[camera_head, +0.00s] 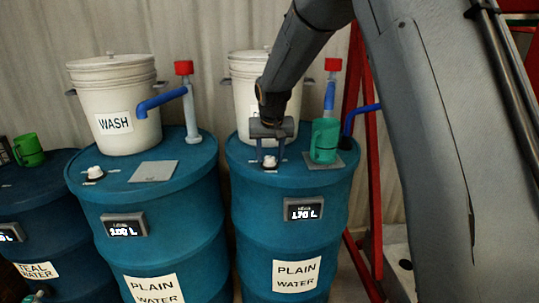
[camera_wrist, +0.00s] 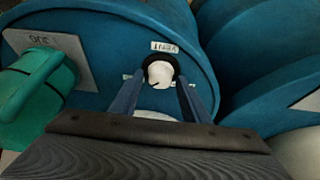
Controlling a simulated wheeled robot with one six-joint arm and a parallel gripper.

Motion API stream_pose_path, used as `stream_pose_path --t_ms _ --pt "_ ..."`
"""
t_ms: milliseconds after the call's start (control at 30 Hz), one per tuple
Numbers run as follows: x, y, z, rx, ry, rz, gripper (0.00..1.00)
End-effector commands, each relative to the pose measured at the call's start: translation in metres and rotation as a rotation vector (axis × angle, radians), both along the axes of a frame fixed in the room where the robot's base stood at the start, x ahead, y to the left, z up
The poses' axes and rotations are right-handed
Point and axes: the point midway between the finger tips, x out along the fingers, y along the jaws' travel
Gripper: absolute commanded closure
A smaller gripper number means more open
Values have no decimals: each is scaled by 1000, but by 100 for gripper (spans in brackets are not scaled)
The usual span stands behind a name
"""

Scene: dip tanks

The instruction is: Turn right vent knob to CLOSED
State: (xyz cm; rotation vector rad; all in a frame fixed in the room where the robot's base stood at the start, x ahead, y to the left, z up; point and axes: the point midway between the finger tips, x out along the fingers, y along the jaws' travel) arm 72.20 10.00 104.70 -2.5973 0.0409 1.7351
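The right vent knob (camera_head: 270,161) is a small white knob on a dark base, on top of the right blue drum (camera_head: 290,182). In the wrist view the white knob (camera_wrist: 160,74) shows a dark mark at its lower left edge. My gripper (camera_head: 270,156) points down over it. In the wrist view my gripper (camera_wrist: 160,86) has one blue finger on each side of the knob, spread apart and not visibly pressing on it. A small vent label (camera_wrist: 165,47) lies beside the knob. Another label is partly hidden by a finger, and I cannot read it.
A green mug (camera_head: 324,140) stands on a grey plate (camera_head: 343,161) just right of my gripper. A white bucket (camera_head: 240,90) stands behind it. The left drum (camera_head: 150,195) carries another white knob (camera_head: 95,172), a bare grey plate (camera_head: 154,171) and a WASH bucket (camera_head: 112,90).

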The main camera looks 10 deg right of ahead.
Motion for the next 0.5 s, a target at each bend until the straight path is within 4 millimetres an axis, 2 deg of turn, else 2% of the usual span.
stream_pose_path --t_ms 33,200,500 --pt "0 0 0 0 0 0 67" --pt "0 0 0 0 0 0 94" --pt "0 -1 0 0 0 38 94"
